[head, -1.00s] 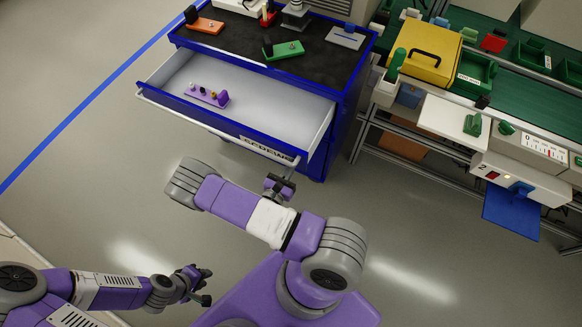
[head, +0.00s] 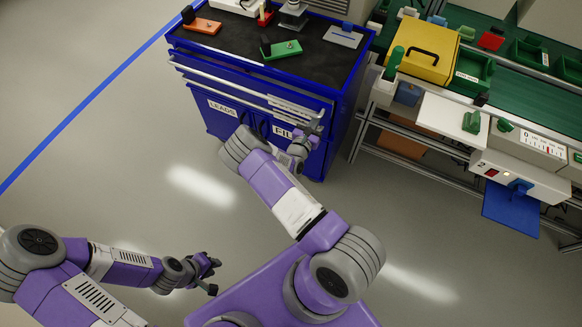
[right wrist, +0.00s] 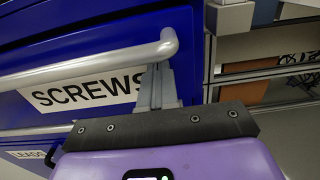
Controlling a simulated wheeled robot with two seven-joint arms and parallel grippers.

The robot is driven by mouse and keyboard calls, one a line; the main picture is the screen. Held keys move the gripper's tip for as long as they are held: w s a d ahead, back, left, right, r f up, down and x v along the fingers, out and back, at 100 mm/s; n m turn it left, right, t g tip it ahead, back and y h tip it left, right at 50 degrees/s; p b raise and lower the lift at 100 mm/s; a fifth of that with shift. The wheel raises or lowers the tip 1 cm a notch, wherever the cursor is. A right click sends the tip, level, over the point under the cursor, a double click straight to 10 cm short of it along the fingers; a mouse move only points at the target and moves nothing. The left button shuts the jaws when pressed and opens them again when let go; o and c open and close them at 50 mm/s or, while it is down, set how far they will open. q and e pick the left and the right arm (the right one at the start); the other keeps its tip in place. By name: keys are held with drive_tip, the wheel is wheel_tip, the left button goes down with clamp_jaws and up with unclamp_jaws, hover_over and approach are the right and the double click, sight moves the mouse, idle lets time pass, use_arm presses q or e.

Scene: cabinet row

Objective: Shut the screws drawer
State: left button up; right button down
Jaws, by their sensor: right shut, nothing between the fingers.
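The screws drawer (right wrist: 60,75) is in the blue cabinet (head: 345,85), its front flush with the cabinet face as far as I can see. Its SCREWS label (right wrist: 85,93) and grey bar handle (right wrist: 90,60) fill the left of the right wrist view. My right gripper (right wrist: 158,80) is shut and empty, its fingertips at the drawer front by the handle's right end, over the end of the label. In the head view the right gripper (head: 312,128) is at the cabinet's front right. My left gripper (head: 212,275) hangs away from the cabinet, low over the floor; its fingers are small.
A green holder (head: 282,50) and an orange holder (head: 202,26) lie on the cabinet top. A workbench with a yellow box (head: 422,50) stands right. Floor in front is clear.

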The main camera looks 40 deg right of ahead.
drive_tip(key=x, duration=0.3)
drive_tip(key=shift+d, duration=0.1)
drive_tip(key=shift+s, duration=0.1)
drive_tip(key=shift+s+a, duration=0.1)
drive_tip(key=shift+a, duration=0.3)
drive_tip(key=p+v, duration=0.3)
drive_tip(key=v, duration=1)
drive_tip(key=shift+s+a, duration=0.1)
drive_tip(key=shift+a, duration=0.05)
